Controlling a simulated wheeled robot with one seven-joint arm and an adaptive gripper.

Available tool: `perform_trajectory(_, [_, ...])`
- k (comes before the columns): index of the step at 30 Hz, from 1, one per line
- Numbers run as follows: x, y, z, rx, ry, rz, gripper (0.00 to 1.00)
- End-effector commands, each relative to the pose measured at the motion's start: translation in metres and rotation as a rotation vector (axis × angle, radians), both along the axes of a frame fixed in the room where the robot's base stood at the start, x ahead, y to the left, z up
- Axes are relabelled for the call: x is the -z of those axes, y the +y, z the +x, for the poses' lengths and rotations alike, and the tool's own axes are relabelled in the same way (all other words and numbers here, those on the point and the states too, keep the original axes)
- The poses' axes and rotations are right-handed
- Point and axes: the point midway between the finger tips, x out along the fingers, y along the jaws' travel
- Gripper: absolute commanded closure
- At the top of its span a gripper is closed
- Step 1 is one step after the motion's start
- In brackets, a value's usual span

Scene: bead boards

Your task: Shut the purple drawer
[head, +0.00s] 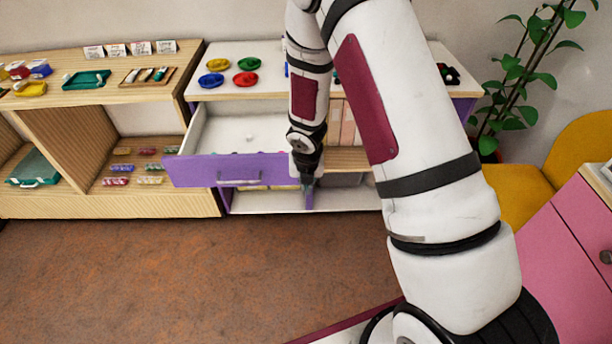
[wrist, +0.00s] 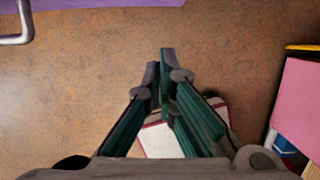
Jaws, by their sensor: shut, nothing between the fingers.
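The purple drawer (head: 228,169) is pulled open from the white cabinet in the head view. Its grey bar handle (head: 240,178) is on the front face, and a small white object lies inside. In the wrist view a purple edge (wrist: 90,3) and a grey handle (wrist: 20,25) show at the top left. My gripper (head: 308,190) points down at the right end of the drawer front in the head view; I cannot tell whether it touches. In the wrist view my gripper (wrist: 162,75) is shut and empty, above the brown floor.
Coloured dishes (head: 247,64) stand on the cabinet top. A wooden shelf unit (head: 110,205) with trays adjoins on the left. A pink cabinet (head: 560,250), a yellow chair (head: 515,195) and a plant (head: 520,85) are at right. The brown floor (head: 170,280) in front is clear.

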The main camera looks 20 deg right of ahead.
Motion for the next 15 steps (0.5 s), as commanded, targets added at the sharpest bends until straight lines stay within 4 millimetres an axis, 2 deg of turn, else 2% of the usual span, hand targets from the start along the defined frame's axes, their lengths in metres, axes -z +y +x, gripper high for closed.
perform_trajectory(1, [0.009,0.0,0.001,-0.001,0.004,-0.001,1.0])
perform_trajectory(3, [0.015,-0.003,0.006,0.001,-0.001,-0.001,1.0])
perform_trajectory(9, [0.013,-0.01,0.029,0.003,-0.001,0.0,1.0])
perform_trajectory(15, [0.013,-0.013,0.04,0.001,-0.001,0.0,1.0])
